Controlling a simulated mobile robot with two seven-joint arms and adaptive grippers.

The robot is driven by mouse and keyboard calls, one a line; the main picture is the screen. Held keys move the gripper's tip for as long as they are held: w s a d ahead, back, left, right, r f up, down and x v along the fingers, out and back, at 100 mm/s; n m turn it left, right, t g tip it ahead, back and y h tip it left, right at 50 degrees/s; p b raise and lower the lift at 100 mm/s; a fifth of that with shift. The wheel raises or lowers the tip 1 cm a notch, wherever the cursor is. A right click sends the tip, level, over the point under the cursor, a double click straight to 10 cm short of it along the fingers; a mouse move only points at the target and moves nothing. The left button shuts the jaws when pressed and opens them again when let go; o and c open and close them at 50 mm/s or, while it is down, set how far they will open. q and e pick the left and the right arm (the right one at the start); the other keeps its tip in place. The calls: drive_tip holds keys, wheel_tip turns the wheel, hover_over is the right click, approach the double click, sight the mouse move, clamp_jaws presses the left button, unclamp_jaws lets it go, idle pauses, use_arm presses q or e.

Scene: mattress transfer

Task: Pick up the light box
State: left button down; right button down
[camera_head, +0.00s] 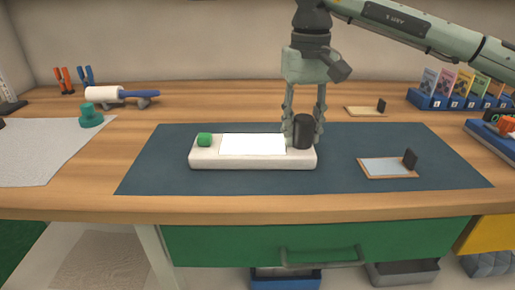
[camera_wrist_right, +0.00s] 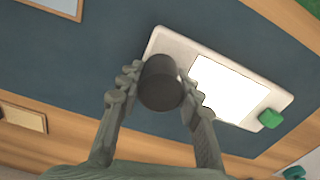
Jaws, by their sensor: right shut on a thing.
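The light box (camera_head: 205,156) is a long white slab with a bright white panel (camera_head: 253,144), a green knob (camera_head: 204,139) at its left end and a dark upright cylinder (camera_head: 303,131) at its right end. It appears to rest on the dark blue mat (camera_head: 150,170). My right gripper (camera_head: 303,133) comes down from above and is shut on the cylinder, one finger on each side. In the right wrist view the cylinder (camera_wrist_right: 161,84) sits between the fingertips, with the light box (camera_wrist_right: 170,42) beyond it. My left gripper is not in view.
A framed plate (camera_head: 385,168) with a dark block lies on the mat at right; a similar plate (camera_head: 365,111) lies behind. A blue rack of packets (camera_head: 460,95) stands at back right. A white roller (camera_head: 103,94) and teal object (camera_head: 90,117) are at left. The mat's front is clear.

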sight(299, 118)
drive_tip(key=shift+r, duration=0.1)
drive_tip(key=shift+r, duration=0.4)
drive_tip(key=r, duration=0.3)
drive_tip(key=shift+a+r, duration=0.3)
drive_tip(key=shift+a, duration=0.1)
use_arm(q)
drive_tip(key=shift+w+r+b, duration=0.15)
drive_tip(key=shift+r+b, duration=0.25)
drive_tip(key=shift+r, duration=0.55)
use_arm(e)
drive_tip(key=s+a+r, duration=0.4)
drive_tip(key=a+r, duration=0.2)
drive_tip(key=a, duration=0.4)
drive_tip(key=shift+s+r, duration=0.15)
drive_tip(key=shift+r, duration=0.1)
